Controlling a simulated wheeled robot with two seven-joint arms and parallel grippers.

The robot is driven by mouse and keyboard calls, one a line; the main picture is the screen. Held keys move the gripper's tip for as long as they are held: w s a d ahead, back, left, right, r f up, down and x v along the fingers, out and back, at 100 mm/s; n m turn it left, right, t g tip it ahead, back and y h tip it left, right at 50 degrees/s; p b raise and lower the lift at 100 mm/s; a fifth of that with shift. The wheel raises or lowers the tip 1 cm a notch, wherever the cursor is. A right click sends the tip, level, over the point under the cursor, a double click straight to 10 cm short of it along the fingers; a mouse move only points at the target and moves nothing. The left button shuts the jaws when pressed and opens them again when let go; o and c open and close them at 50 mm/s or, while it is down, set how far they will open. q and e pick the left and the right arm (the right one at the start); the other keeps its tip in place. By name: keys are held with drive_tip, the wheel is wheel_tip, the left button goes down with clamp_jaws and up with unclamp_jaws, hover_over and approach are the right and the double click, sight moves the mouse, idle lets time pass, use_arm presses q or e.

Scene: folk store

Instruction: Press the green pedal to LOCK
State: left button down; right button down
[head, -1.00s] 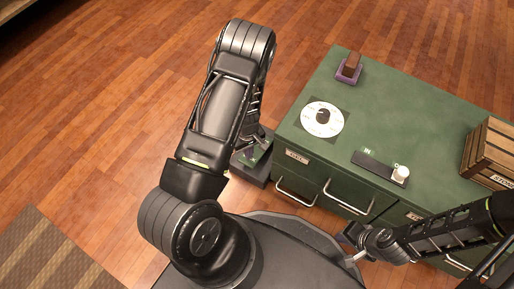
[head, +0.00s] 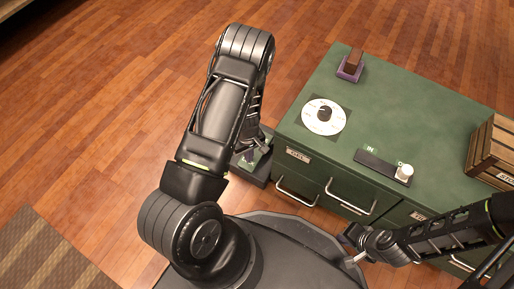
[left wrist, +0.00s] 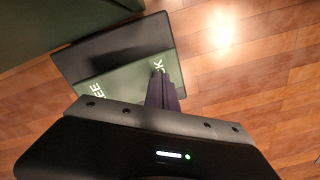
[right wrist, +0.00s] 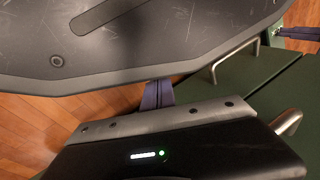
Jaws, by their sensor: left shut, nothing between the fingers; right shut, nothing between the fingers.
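The green pedal (left wrist: 125,80) sits on a dark base (left wrist: 85,55) on the floor beside the green cabinet. In the left wrist view its light lettering reads "EE" at the left end and "CK" at the right end, the rest being covered. My left gripper (left wrist: 166,88) is shut and empty, its fingertips over the "CK" end; I cannot tell if they touch it. In the head view the pedal (head: 264,160) is partly hidden by my left arm. My right gripper (right wrist: 157,94) is shut and empty, beside my base's rim and near the cabinet front.
The green cabinet (head: 400,112) stands right of the pedal, with metal drawer handles (head: 347,200). On it are a white dial (head: 337,122), a slider strip with a white knob (head: 404,172), a purple stand with a brown block (head: 350,68) and a wooden crate (head: 488,157). The wooden floor behind is clear.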

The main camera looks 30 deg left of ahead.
use_arm(q)
wheel_tip(320, 180, up, 9)
drive_tip(key=p, duration=0.7)
drive_tip(key=shift+p, duration=0.35)
idle(0.4)
